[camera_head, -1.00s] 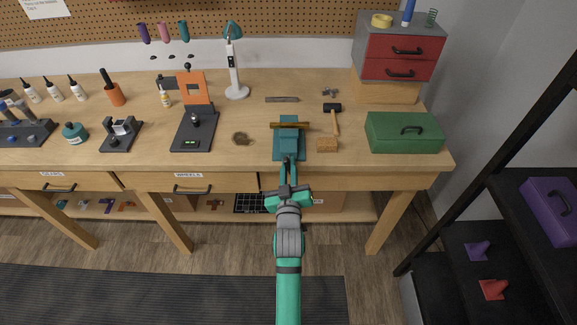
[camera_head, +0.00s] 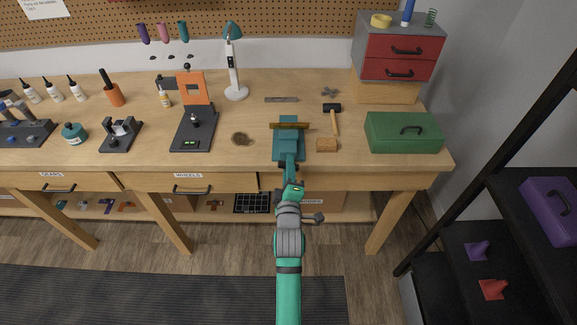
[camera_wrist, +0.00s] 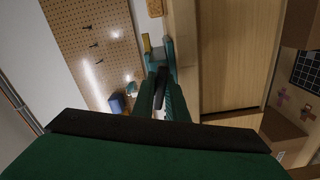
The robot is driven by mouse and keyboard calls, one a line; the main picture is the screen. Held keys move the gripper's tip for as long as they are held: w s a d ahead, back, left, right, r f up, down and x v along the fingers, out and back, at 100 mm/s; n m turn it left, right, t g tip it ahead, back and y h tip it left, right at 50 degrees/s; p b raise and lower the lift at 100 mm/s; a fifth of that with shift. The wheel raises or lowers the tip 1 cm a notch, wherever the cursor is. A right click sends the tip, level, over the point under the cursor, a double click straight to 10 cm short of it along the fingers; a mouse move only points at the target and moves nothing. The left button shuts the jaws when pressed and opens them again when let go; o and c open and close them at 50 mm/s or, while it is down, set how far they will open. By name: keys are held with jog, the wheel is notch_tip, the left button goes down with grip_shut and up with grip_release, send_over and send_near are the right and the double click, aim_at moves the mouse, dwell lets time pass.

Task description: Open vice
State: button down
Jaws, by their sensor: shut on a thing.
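The teal vice (camera_head: 286,148) stands at the front edge of the workbench, with a brownish bar (camera_head: 290,126) lying across its top at the jaws. My gripper (camera_head: 291,176) is at the front of the vice, just off the bench edge, and is shut on the vice handle. The handle is mostly hidden by the fingers. In the wrist view the fingers of my gripper (camera_wrist: 163,98) are close together and turned on their side, with part of the vice (camera_wrist: 155,55) just beyond them. The gap between the vice jaws is too small to tell.
A wooden block (camera_head: 326,145) and a hammer (camera_head: 333,117) lie right of the vice, with a green toolbox (camera_head: 403,133) farther right. A dark stand with an orange plate (camera_head: 194,127) is at left. Drawers (camera_head: 190,182) sit under the bench top.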

jog(key=shift+n, duration=1.7)
jog(key=shift+f, duration=0.1)
jog(key=c, duration=2)
grip_release()
jog(key=shift+c, duration=0.2)
jog(key=shift+s, duration=0.1)
jog(key=s, duration=1)
jog(key=shift+s, duration=0.35)
